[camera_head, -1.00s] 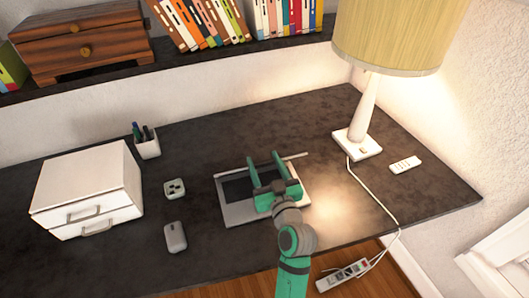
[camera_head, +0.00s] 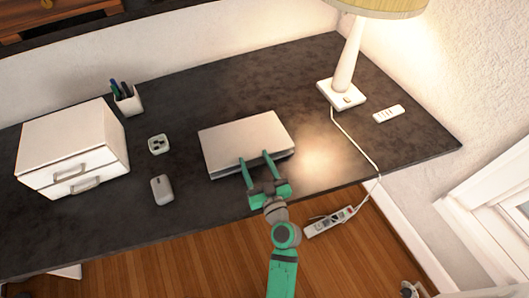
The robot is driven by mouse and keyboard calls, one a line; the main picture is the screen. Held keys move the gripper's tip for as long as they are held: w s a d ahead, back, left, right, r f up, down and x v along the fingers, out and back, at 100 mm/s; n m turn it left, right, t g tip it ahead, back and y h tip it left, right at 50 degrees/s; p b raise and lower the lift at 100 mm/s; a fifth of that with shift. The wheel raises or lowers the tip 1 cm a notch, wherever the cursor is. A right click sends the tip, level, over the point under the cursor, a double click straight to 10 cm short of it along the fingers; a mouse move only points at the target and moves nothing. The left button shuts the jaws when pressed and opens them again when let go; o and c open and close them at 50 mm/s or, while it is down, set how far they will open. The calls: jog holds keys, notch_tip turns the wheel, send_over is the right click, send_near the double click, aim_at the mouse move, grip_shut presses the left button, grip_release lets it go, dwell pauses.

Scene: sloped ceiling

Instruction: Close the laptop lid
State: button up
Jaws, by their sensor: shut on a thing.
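The grey laptop (camera_head: 222,141) lies on the dark desk with its lid down over the base. A thin dark gap shows along the front edge, so I cannot tell whether the lid is fully flush. My gripper (camera_head: 255,156) is at the front edge of the laptop, with its two green fingertips against the lid's front edge. The fingers show some distance apart, and how they hold the lid edge is hard to see. The keyboard is hidden under the lid.
A white drawer unit (camera_head: 68,140) and a pen cup (camera_head: 127,100) stand farther left.

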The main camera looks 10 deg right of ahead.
jog(key=shift+s+f, duration=0.15)
jog(key=shift+f, duration=0.8)
jog(key=shift+d, duration=0.1)
jog(key=o, duration=1.5)
jog(key=shift+r, duration=0.1)
jog(key=v, duration=1)
jog(key=shift+s, duration=0.35)
